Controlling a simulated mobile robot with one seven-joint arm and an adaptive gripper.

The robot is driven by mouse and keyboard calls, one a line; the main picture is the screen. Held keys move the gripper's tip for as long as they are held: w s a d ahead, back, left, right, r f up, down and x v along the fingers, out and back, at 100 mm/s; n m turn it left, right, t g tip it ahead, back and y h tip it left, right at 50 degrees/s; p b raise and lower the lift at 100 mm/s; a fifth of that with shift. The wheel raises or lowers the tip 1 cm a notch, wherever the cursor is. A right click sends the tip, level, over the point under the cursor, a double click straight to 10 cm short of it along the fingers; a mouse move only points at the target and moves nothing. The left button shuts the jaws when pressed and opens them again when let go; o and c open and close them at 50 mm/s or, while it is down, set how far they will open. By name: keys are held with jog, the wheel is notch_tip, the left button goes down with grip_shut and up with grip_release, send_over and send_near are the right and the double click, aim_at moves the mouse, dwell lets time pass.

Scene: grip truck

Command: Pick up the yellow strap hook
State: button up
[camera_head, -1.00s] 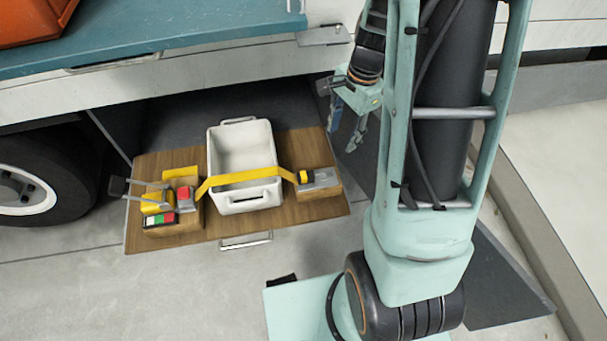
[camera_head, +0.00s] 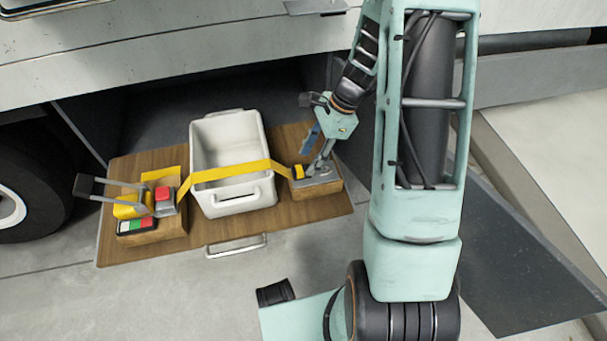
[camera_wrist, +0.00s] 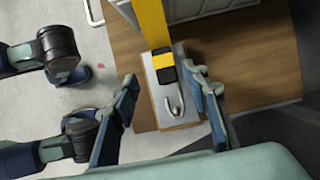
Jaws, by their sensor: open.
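The yellow strap (camera_head: 228,173) runs across the front of the white bin from the left block to the right block. Its hook end (camera_head: 299,171) lies at the right wooden block (camera_head: 318,188). In the wrist view the strap's yellow and black end (camera_wrist: 163,65) leads to a grey metal hook (camera_wrist: 174,103) on a metal plate. My gripper (camera_head: 319,165) is just above the right block. In the wrist view my gripper (camera_wrist: 172,98) is open, with one finger on each side of the hook, and it holds nothing. I cannot tell whether a finger touches the plate.
The white bin (camera_head: 227,150) stands on the wooden tray (camera_head: 290,218), left of my gripper. On the tray's left are a ratchet (camera_head: 133,205) and a red, white and green button box (camera_head: 137,226). The truck body is close above and behind.

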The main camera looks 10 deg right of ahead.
aim_at(304, 168)
jog(key=b+x, duration=0.1)
jog(key=x, duration=0.2)
jog(key=b+x, duration=0.1)
jog(key=x, duration=0.1)
jog(key=shift+w+d+f+b, duration=0.15)
jog(key=shift+w+f+b, duration=0.15)
jog(key=shift+f, duration=0.1)
grip_shut()
